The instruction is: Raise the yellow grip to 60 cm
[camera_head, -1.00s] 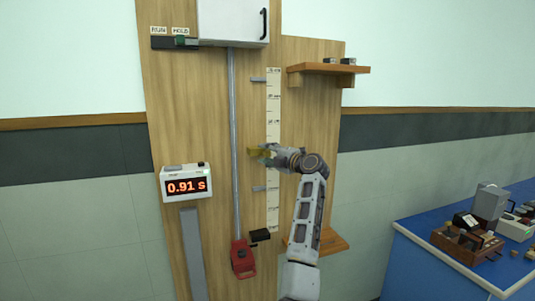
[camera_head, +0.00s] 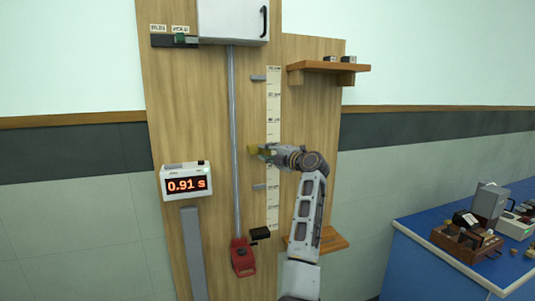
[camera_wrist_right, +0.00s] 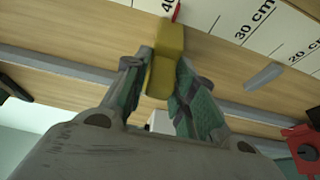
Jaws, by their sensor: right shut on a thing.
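The yellow grip (camera_head: 255,149) sits in front of the board, between the grey rod and the cream scale (camera_head: 272,100). My right gripper (camera_head: 261,150) is at it, reaching in from the right. In the right wrist view the yellow grip (camera_wrist_right: 168,58) stands between the two green-padded fingers of my right gripper (camera_wrist_right: 158,82), which are shut on it. A red pointer (camera_wrist_right: 177,11) shows at the grip's far end, close to a partly cut-off "40" mark on the scale (camera_wrist_right: 232,18). My left gripper is not in view.
The grey rod (camera_head: 234,140) runs from a white box (camera_head: 232,20) to a red block (camera_head: 242,258). A timer (camera_head: 186,183) reads 0.91 s. A wooden shelf (camera_head: 325,70) juts out at upper right; a black block (camera_head: 260,234) sits low near the scale.

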